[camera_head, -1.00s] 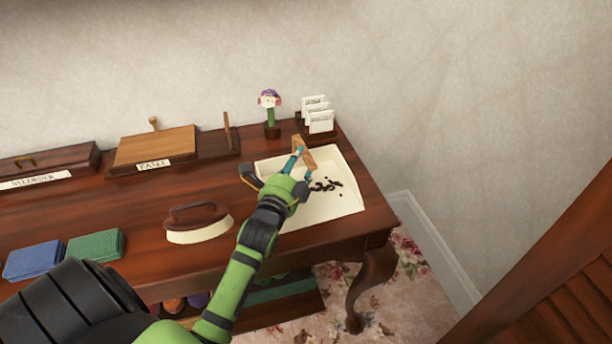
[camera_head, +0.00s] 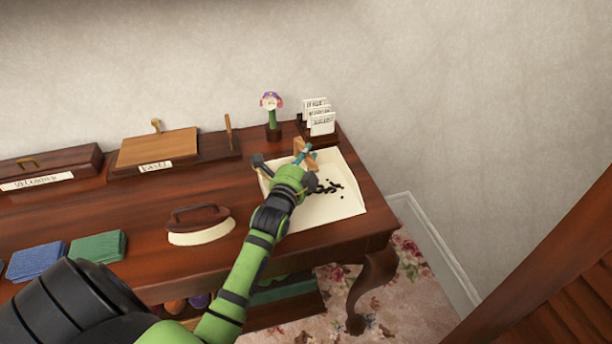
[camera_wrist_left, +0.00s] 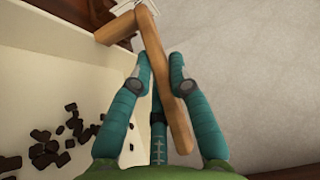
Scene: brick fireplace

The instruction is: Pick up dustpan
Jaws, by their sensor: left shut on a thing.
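The dustpan (camera_head: 330,207) is a cream, shallow pan on the right end of the wooden desk, with several dark bits lying in it. An angled wooden handle (camera_head: 312,157) stands at its far side; its joint with the pan is not clear. In the left wrist view the cream pan (camera_wrist_left: 75,85) fills the left side. My left gripper (camera_head: 303,154) is over the pan's far part. In the wrist view its teal fingers (camera_wrist_left: 158,66) are on both sides of the wooden handle (camera_wrist_left: 165,80), shut on it. My right gripper is not in view.
A flower figure (camera_head: 272,115) and a card holder (camera_head: 318,122) stand close behind the pan. A brush (camera_head: 200,225) lies to the left, with blue (camera_head: 38,261) and green (camera_head: 97,246) cloths beyond. The wall is close behind the desk.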

